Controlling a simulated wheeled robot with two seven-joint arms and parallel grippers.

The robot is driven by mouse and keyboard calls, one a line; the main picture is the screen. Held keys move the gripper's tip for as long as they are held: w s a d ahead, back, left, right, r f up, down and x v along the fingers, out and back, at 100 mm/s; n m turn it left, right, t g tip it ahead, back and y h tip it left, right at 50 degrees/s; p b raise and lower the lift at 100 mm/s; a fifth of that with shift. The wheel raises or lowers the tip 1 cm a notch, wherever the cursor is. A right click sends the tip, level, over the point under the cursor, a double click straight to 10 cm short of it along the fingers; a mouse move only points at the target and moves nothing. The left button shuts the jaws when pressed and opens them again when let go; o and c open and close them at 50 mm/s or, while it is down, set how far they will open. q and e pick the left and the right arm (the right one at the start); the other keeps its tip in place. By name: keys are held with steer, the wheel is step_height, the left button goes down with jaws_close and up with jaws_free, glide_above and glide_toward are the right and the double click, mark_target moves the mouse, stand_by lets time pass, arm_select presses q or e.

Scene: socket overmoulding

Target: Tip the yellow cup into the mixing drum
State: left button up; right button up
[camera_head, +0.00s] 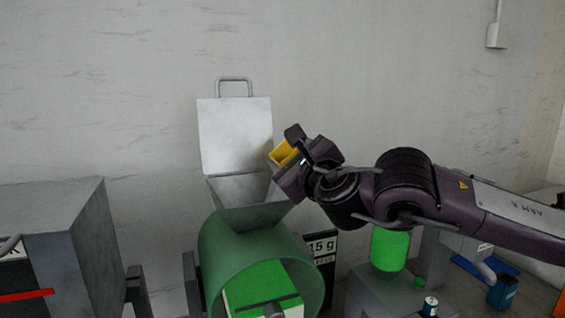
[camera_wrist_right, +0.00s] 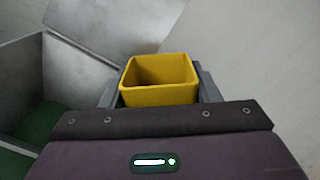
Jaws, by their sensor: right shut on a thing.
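The yellow cup (camera_head: 284,153) is held by my right gripper (camera_head: 296,158) above and beside the right edge of the hopper of the mixing drum. It looks tilted in the head view. In the right wrist view the cup (camera_wrist_right: 160,82) sits between the two dark fingers, its open mouth showing; I see no contents in it. The green mixing drum (camera_head: 222,243) stands below, with a grey metal hopper (camera_head: 240,190) on top. The hopper lid (camera_head: 236,135) is open, standing upright at the back. My left gripper is not in view.
A grey box machine (camera_head: 60,235) stands at the left. A sign reading "15 g" (camera_head: 322,245) is right of the drum. A bright green cylinder (camera_head: 390,248), a small can (camera_head: 430,306) and a blue container (camera_head: 503,291) are at the right.

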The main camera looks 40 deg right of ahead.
steer(key=shift+n+g, duration=0.3)
steer(key=shift+g, duration=0.2)
step_height(320, 180, down, 4)
steer(key=shift+w+a+f, duration=0.1)
steer(key=shift+a, duration=0.05)
steer(key=shift+d+f+b, duration=0.1)
steer(key=shift+d+b, duration=0.1)
steer(key=shift+b, duration=0.2)
steer(key=d+m+b, duration=0.1)
steer(key=m, duration=0.1)
steer(key=d+m+b, duration=0.1)
steer(key=m+b, duration=0.1)
steer(key=d+m+b, duration=0.1)
steer(key=m, duration=0.1)
steer(key=shift+s+y+b, duration=0.25)
steer(key=shift+y+b, duration=0.1)
steer(key=shift+y, duration=0.05)
steer(key=r, duration=0.1)
steer(key=d+r+m+p, duration=0.1)
steer(key=r, duration=0.1)
steer(key=d+r+m, duration=0.1)
steer(key=r, duration=0.1)
steer(key=shift+s+d+r+t+p, duration=0.1)
steer(key=shift+s+d+t+p, duration=0.15)
steer(key=shift+t+p, duration=0.15)
steer(key=shift+a, duration=0.1)
